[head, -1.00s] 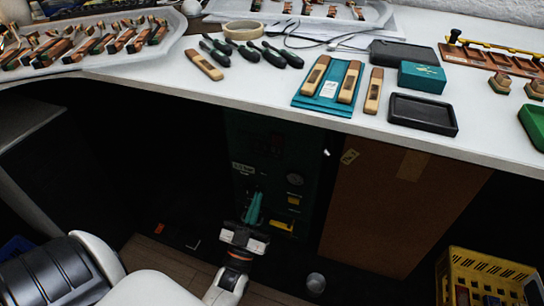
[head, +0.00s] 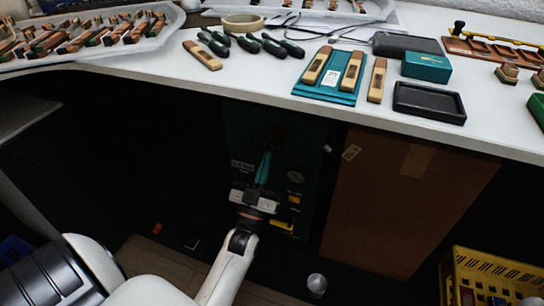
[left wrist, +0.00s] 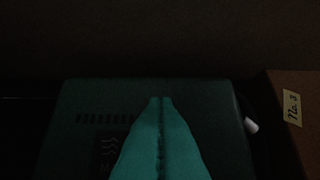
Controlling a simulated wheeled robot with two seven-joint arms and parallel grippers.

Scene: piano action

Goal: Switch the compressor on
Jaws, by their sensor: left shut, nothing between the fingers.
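The compressor (head: 241,125) is a dark green cabinet standing in the shadow under the desk. Its front carries a pale lettered label (head: 242,167), a round gauge (head: 296,176) and small yellow patches. In the left wrist view the compressor (left wrist: 215,110) shows dimly, with a row of slots and a dark square with wavy marks. My left gripper (head: 264,160) is shut and empty, its teal fingers pointing up in front of the compressor's front. Its fingers also fill the middle of the left wrist view (left wrist: 161,100). I cannot make out the switch or any contact. My right gripper is not in view.
A brown board (head: 400,205) with a small tag stands right of the compressor. The white desk top (head: 150,85) overhangs it, holding tools, wooden parts and trays. A yellow crate (head: 490,270) stands at lower right. A small pale cylinder (head: 316,284) is on the floor.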

